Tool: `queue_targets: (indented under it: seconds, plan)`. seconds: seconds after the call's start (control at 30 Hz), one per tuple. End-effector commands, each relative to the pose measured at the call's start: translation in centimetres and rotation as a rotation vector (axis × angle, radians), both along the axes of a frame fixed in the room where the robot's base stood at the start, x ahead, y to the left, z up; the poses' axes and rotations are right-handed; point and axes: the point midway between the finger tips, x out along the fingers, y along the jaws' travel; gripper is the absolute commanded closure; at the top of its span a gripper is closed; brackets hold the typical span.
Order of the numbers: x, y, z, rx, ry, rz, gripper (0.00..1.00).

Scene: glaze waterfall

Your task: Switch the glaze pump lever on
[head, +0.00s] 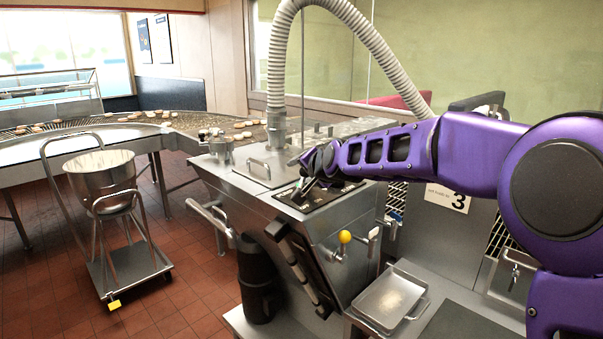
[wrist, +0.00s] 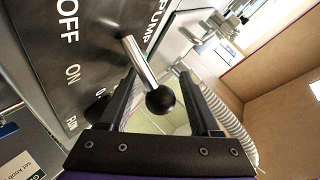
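The pump lever in the wrist view has a silver shaft and a black ball knob (wrist: 160,99). It stands out from a dark panel (wrist: 85,60) lettered PUMP, OFF, ON and RUN. Which label the lever points to I cannot tell. My gripper (wrist: 158,75) is open, with one finger on each side of the knob and visible gaps to it. In the head view my gripper (head: 308,176) is over the dark panel (head: 322,204) on top of the steel machine; the lever cannot be made out there behind it.
A yellow-knobbed handle (head: 345,237) sticks out of the machine's front. A ribbed hose (head: 277,70) rises behind my gripper. A steel tray (head: 391,299) lies at the lower right. A bowl on a trolley (head: 100,175) stands left, beside the conveyor (head: 90,150).

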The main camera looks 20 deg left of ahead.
Motion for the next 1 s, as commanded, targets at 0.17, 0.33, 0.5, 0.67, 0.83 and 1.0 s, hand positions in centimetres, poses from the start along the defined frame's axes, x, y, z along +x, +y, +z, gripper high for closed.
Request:
queue_targets:
  seconds: [0.17,0.33,0.5,0.67,0.83,1.0]
  plan:
    - [0.0,0.0,0.0,0.000,0.000,0.000,0.36]
    - [-0.4,-0.6,0.3,0.000,0.000,-0.002,0.36]
    - [-2.1,-2.3,1.4,0.000,-0.002,-0.004,0.36]
    - [-3.7,-3.9,2.4,-0.001,-0.001,-0.003,0.36]
    - [-4.9,-5.3,3.4,0.001,-0.002,-0.005,0.36]
    - [-6.0,-6.3,4.1,0.002,0.000,-0.004,0.36]
